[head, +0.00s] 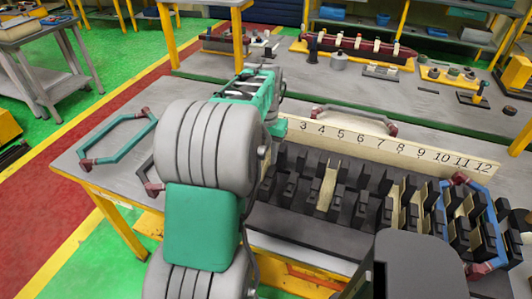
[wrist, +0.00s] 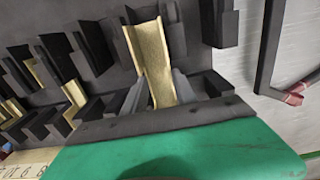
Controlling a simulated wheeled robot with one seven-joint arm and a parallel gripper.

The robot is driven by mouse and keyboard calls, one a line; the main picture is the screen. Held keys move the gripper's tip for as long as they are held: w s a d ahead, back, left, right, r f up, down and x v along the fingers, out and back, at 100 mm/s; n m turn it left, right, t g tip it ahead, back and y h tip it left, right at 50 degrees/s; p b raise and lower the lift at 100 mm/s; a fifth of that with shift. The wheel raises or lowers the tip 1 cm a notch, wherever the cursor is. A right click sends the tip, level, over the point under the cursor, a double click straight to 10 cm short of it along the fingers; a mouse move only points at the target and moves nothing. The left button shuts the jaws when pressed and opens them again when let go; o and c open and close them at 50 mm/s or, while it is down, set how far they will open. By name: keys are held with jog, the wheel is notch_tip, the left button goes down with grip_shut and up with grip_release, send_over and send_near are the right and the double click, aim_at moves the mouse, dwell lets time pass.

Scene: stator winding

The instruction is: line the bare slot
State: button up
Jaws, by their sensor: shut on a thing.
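The dark stator block (head: 300,205) stands on the bench with rows of black teeth. In the wrist view, my gripper (wrist: 166,90) has its grey fingers on either side of a cream channel-shaped slot liner (wrist: 152,58) and is shut on it. The liner lies lengthwise among black teeth; I cannot tell how deep it sits. Other cream liners (wrist: 75,95) show to its left. In the head view my own arm hides the gripper and the stator's left end. One liner (head: 328,187) stands mid-block there, and several more (head: 404,195) fill the right-hand slots.
A number board (head: 400,145) runs behind the stator. A blue coil (head: 480,205) with dark red ends sits at its right end. A teal coil (head: 118,138) lies on the bench at left, and a grey coil (head: 350,112) lies behind the board.

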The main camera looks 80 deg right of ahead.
aim_at(266, 145)
jog(key=shift+f+b, duration=1.15)
jog(key=shift+f, duration=1.05)
jog(key=shift+a+f, duration=0.1)
jog(key=shift+f, duration=0.45)
jog(key=o, duration=1.1)
jog(key=shift+c, duration=0.2)
jog(key=shift+r, duration=0.1)
jog(key=shift+r+p, duration=0.45)
jog(key=shift+r, duration=0.3)
notch_tip(266, 145, up, 8)
jog(key=p, duration=0.5)
jog(key=shift+f, duration=0.25)
